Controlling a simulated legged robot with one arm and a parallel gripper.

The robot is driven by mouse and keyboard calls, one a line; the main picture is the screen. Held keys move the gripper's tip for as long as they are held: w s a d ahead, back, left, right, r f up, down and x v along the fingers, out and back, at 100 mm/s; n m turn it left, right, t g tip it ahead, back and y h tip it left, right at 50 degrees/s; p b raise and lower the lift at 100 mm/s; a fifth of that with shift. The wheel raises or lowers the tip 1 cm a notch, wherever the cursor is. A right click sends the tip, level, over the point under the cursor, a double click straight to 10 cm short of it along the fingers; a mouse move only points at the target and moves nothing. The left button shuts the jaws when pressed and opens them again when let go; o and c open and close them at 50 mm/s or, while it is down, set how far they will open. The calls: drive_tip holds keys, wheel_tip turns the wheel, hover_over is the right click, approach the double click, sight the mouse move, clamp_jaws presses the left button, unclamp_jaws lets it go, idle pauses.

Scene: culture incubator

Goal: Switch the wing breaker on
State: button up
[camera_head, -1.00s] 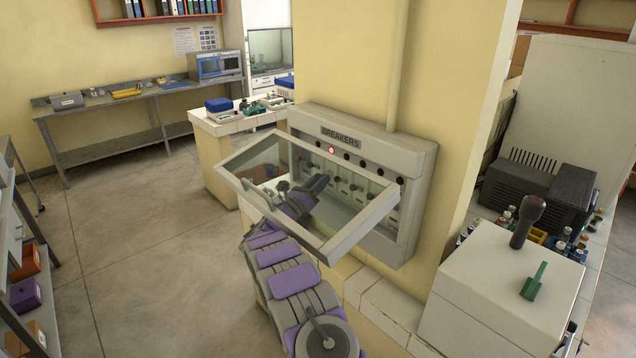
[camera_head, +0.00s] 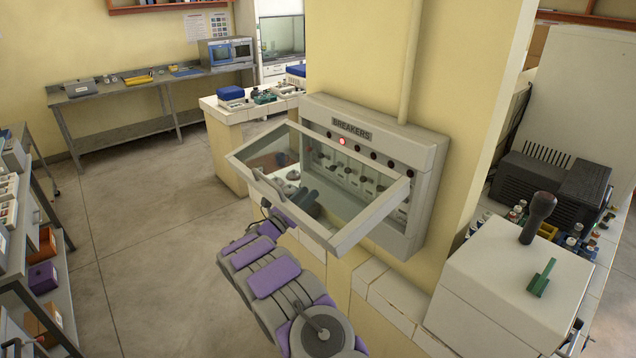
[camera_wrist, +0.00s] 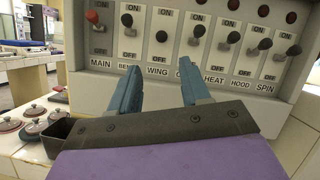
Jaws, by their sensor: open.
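The breaker panel (camera_head: 430,165) hangs on the yellow wall, its glazed cover (camera_head: 330,237) tilted open. The wing breaker (camera_wrist: 161,36) is a dark-knobbed lever above the WING label in the wrist view. Its knob sits lower between ON and OFF than the main lever (camera_wrist: 95,18) and the bench lever (camera_wrist: 127,20), which are up. My gripper (camera_wrist: 160,82) is open and empty, its two blue fingers either side of the WING label, below the lever. In the head view my gripper (camera_head: 306,201) is seen partly through the cover glass.
One lamp (camera_head: 342,141) glows red; the other lamps look dark. The cover frame hangs close around my arm. A white box with a black lever (camera_head: 538,215) stands at right. Lidded dishes (camera_wrist: 34,112) lie on the tiled counter at left. Open floor lies left.

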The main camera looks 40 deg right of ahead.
drive_tip(key=v, duration=0.5)
drive_tip(key=shift+a+f, duration=0.2)
drive_tip(key=shift+a, duration=0.15)
drive_tip(key=w+d+r+m+g+b, duration=0.1)
drive_tip(key=d+r+m+b, duration=0.1)
drive_tip(key=d, duration=0.3)
drive_tip(key=w+d+r+m+g+b, duration=0.1)
drive_tip(key=d+r+m+g+b, duration=0.1)
drive_tip(key=d, duration=0.4)
drive_tip(key=d+r+m+g+b, duration=0.1)
drive_tip(key=d+r+m+b, duration=0.1)
drive_tip(key=d+m+b, duration=0.2)
drive_tip(key=shift+w+d+r+m+g+h, duration=0.15)
drive_tip(key=shift+w+d+m, duration=0.05)
drive_tip(key=shift+d+m, duration=0.35)
drive_tip(key=shift+w+d+r+m+g+h, duration=0.15)
drive_tip(key=shift+w+d+r+m, duration=0.05)
drive_tip(key=shift+d+m, duration=0.3)
drive_tip(key=shift+c, duration=0.3)
clamp_jaws()
